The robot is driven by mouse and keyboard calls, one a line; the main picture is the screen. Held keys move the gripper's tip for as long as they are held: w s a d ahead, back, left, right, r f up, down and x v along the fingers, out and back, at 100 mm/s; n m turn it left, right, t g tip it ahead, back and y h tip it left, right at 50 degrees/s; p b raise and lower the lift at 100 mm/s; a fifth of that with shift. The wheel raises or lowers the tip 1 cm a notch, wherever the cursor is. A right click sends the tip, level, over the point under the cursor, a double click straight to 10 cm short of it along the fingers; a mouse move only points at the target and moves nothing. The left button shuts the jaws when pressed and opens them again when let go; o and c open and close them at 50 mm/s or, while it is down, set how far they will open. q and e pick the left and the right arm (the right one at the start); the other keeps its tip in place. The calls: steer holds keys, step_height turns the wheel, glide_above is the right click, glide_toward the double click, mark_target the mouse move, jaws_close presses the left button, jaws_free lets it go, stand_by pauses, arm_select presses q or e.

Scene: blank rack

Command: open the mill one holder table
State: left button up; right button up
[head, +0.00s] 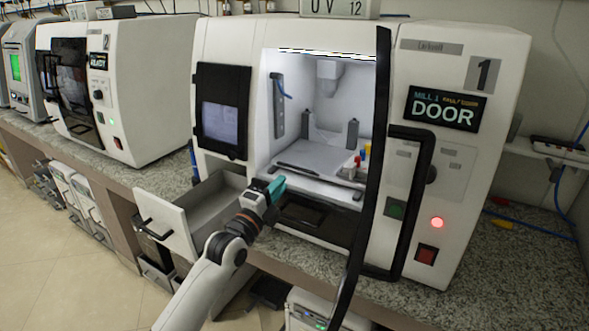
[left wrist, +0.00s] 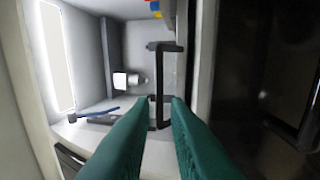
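Mill one (head: 455,70) stands at the right in the head view, its work chamber uncovered and lit. In the left wrist view a black bracket-shaped handle (left wrist: 166,88) lies beyond the fingertips, in line with the gap. My left gripper (head: 277,186) is at the chamber's front opening. Its teal fingers (left wrist: 161,101) are apart with nothing visible between them. I cannot tell whether they touch the handle. My right gripper is out of view.
An open, empty-looking drawer (head: 205,208) juts out left of my left arm. A tall black door edge (head: 378,120) and a black door handle (head: 408,200) stand right of the opening. Small coloured pieces (head: 358,162) sit inside. Another mill (head: 140,80) stands left.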

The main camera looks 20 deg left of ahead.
mark_target(294, 168)
arm_select(q)
steer(key=b+x, duration=0.3)
steer(key=x, duration=0.5)
jaws_close()
